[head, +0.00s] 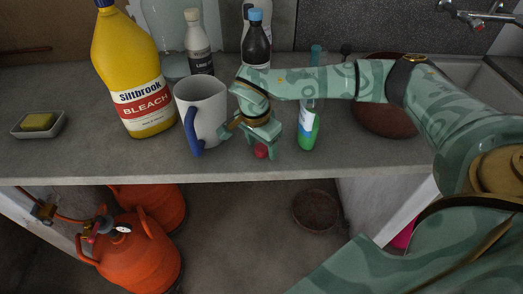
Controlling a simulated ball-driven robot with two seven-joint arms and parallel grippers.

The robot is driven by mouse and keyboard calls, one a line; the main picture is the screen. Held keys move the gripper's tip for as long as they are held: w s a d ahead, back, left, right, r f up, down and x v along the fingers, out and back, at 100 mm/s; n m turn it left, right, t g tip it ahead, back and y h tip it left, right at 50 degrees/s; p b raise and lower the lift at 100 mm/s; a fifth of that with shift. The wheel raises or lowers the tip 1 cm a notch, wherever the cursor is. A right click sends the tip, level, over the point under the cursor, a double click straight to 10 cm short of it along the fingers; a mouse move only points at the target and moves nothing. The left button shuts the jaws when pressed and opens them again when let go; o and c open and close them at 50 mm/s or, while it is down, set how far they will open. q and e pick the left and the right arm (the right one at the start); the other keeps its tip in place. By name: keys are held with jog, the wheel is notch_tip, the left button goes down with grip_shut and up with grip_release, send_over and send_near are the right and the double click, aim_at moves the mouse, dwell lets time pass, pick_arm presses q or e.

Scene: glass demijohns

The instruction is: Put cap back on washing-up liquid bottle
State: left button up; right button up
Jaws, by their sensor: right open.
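The washing-up liquid bottle (307,128), with green liquid and a pale label, stands upright on the counter, right of my right gripper. My right forearm hides its upper part, so I cannot see its neck. A small red cap (261,151) lies on the counter near the front edge. My right gripper (253,141) points down, open, with its fingers around or just above the red cap; I cannot tell whether they touch it. My left gripper is not in view.
A white jug (201,108) with a blue handle stands close left of my right gripper. Behind are a yellow bleach bottle (128,70), a white-capped bottle (198,45) and a blue-capped dark bottle (257,42). A brown bowl (385,112) sits right.

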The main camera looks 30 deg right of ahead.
aim_at(264, 148)
jog(key=shift+f, duration=0.15)
jog(key=c, duration=1.1)
jog(key=shift+o, duration=0.2)
jog(key=shift+r, duration=0.35)
jog(key=r, duration=0.1)
jog(key=r+p, duration=0.1)
jog(key=r, duration=0.1)
jog(key=shift+s+a+r, duration=0.1)
jog(key=shift+s+r, duration=0.2)
jog(key=shift+r, duration=0.05)
jog(key=s+a+r+p, duration=0.2)
jog(key=s+a+r, duration=0.2)
jog(key=s+r, duration=0.4)
jog(key=s, duration=0.4)
jog(key=shift+s+r+p, duration=0.3)
jog(key=shift+s+r, duration=0.05)
jog(key=shift+s, duration=0.05)
